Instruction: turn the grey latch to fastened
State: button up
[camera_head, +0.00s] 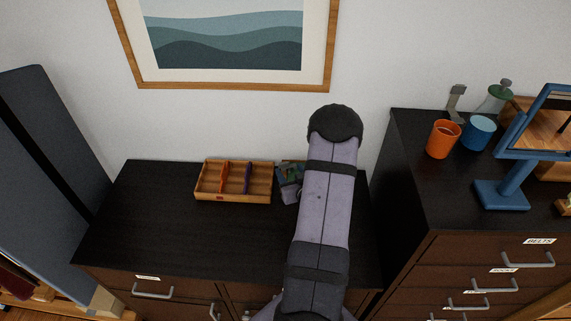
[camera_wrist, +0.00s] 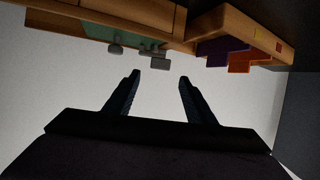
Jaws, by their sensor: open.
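A small teal board (camera_head: 289,170) with grey fittings stands at the back of the black dresser, partly hidden behind my arm. In the wrist view the teal board (camera_wrist: 68,27) is at the upper left with a wooden edge. Grey fittings (camera_wrist: 159,62) stick out from it, with a rounder grey knob to their left. The grey latch seems to be among these, but I cannot tell its exact position. My gripper (camera_wrist: 158,78) is open and empty, its fingertips just below the fittings in the picture and apparently apart from them. In the head view my arm hides the gripper.
A wooden tray (camera_head: 233,197) with orange and purple dividers sits left of the board. The black dresser top (camera_head: 150,220) is clear further left. A taller drawer unit (camera_head: 405,180) stands at right, with an orange cup (camera_head: 442,140) and a blue cup (camera_head: 477,133).

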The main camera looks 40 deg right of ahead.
aim_at(284, 164)
jog(key=shift+p+x, duration=1)
jog(key=shift+x, duration=2.2)
jog(key=shift+c, duration=0.3)
jog(key=c, duration=1)
